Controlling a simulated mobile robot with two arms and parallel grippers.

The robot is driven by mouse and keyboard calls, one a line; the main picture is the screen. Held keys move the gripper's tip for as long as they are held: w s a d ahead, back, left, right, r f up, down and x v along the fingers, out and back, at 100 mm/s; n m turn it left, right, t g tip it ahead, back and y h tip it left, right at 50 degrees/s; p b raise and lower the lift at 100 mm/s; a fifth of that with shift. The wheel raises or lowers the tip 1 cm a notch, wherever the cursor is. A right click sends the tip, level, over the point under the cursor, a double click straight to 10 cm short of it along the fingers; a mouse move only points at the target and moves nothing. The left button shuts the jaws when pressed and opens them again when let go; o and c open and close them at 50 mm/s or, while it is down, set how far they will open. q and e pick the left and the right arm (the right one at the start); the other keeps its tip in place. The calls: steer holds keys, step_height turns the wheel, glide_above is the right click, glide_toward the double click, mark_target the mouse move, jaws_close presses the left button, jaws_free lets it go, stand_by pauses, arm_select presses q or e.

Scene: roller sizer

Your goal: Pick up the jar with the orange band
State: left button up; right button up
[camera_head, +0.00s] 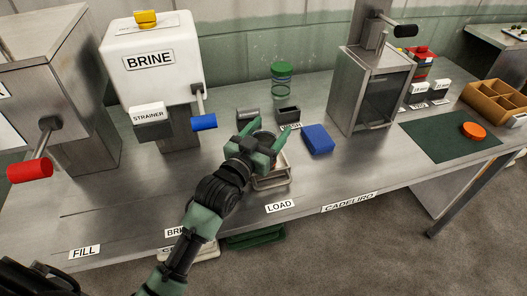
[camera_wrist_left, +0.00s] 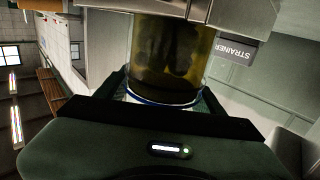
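A glass jar of yellow-brown contents (camera_wrist_left: 170,55) stands between the fingers of my left gripper (camera_wrist_left: 165,100) in the left wrist view. A pale and blue rim shows at its near end; no orange band is visible. In the head view, my left gripper (camera_head: 262,140) is over the small metal tray by the LOAD label, one green finger on each side of the jar, which it largely hides. The fingers look close to the glass, but I cannot tell whether they press on it. My right gripper is not in view.
A green-lidded jar (camera_head: 281,78) stands behind. A blue block (camera_head: 318,139) lies just right of the gripper. The BRINE machine (camera_head: 153,75) with its blue handle is left, a steel press (camera_head: 375,85) right. An orange disc (camera_head: 473,130) lies on a green mat (camera_head: 440,143).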

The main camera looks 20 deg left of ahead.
arm_select(q)
jaws_close()
steer(key=shift+r, duration=0.1)
